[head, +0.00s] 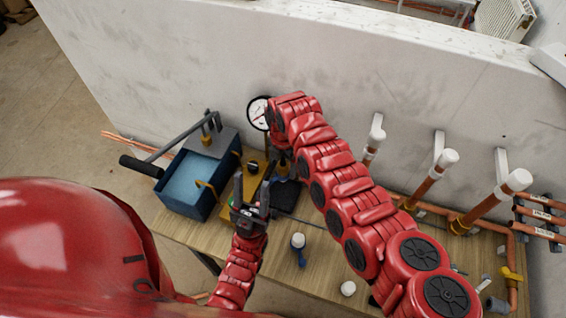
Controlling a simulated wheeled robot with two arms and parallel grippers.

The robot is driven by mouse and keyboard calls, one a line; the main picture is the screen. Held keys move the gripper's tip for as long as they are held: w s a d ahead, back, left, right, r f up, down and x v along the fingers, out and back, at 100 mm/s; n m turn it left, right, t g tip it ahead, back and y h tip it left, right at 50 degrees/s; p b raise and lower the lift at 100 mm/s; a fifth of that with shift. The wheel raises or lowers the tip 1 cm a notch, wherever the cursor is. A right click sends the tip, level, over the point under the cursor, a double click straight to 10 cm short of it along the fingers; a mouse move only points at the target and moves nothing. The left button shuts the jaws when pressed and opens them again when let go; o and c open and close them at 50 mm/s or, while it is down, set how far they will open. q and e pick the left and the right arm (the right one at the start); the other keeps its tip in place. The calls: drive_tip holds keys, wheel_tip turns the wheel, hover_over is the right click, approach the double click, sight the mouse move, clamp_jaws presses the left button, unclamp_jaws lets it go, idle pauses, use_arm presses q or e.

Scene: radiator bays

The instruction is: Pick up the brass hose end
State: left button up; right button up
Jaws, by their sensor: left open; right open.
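A small brass-coloured piece (284,171) shows near a black mat (287,197) on the bench, close below the end of my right arm. It looks like the brass hose end, but it is small and partly covered. My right gripper (281,159) points down beside it, mostly hidden under my red arm; I cannot tell whether it touches the piece. My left gripper (251,190) is open with its fingers pointing up the picture, left of the mat. Nothing shows between its fingers.
A blue pump tank (190,180) with a lever (165,150) stands at left. A pressure gauge (260,113) is near the white wall (180,60). Upright copper pipes (490,208) with white caps stand at right. A blue-and-white item (298,246) lies on the wooden bench (270,255).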

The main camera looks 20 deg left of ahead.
sight(283, 164)
drive_tip(key=shift+f, duration=0.25)
drive_tip(key=c, duration=1.1)
drive_tip(key=shift+r, duration=0.1)
drive_tip(key=shift+c, duration=0.2)
drive_tip(key=shift+w+r+b, duration=0.1)
drive_tip(key=shift+r+b, duration=0.2)
wheel_tip(283, 164, up, 9)
drive_tip(key=b, duration=0.4)
drive_tip(key=shift+f, duration=0.1)
drive_tip(key=shift+r+p, duration=0.55)
drive_tip(key=shift+r, duration=2.2)
